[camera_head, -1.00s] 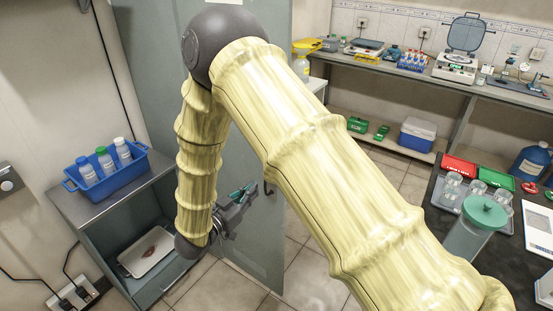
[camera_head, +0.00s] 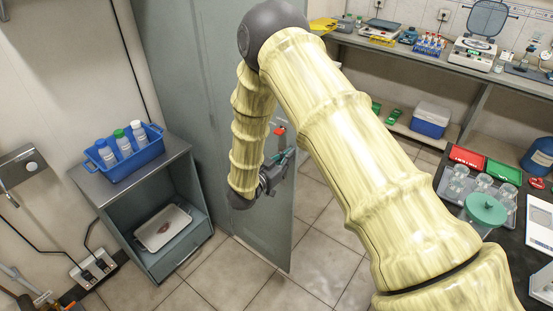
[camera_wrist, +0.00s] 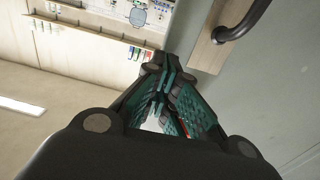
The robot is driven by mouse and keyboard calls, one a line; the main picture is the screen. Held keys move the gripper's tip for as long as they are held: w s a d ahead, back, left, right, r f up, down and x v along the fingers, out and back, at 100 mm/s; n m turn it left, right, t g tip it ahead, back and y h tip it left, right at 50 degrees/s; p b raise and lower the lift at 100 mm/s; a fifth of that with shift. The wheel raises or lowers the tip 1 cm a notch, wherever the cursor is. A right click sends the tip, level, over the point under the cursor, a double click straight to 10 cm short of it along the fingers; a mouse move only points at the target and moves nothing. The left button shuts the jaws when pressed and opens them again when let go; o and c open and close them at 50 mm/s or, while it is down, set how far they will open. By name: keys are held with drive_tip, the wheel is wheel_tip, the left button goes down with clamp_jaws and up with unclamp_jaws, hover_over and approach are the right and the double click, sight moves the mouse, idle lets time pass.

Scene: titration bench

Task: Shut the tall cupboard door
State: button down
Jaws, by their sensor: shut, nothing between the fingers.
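The tall grey-green cupboard (camera_head: 180,75) stands behind my arm in the head view. Its door (camera_head: 262,228) stands open, jutting out over the floor, its upper part hidden by my arm. My gripper (camera_head: 284,157) is in front of the door's face, near its free edge. In the wrist view my gripper's teal fingers (camera_wrist: 168,75) are shut and empty. The door's flat face (camera_wrist: 275,85) fills the right side there, with a black bar handle (camera_wrist: 244,22) above and right of the fingertips. I cannot tell whether the fingers touch the door.
A low open cabinet (camera_head: 205,225) stands left of the cupboard, with a blue bottle crate (camera_head: 107,175) on top and a white tray (camera_head: 183,238) inside. A dark bench (camera_head: 510,250) with glassware is at the right. A blue-and-white cooler (camera_head: 431,120) sits under the back bench. Tiled floor between is clear.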

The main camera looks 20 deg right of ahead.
drive_tip(key=shift+w+d, duration=0.35)
drive_tip(key=shift+w, duration=0.05)
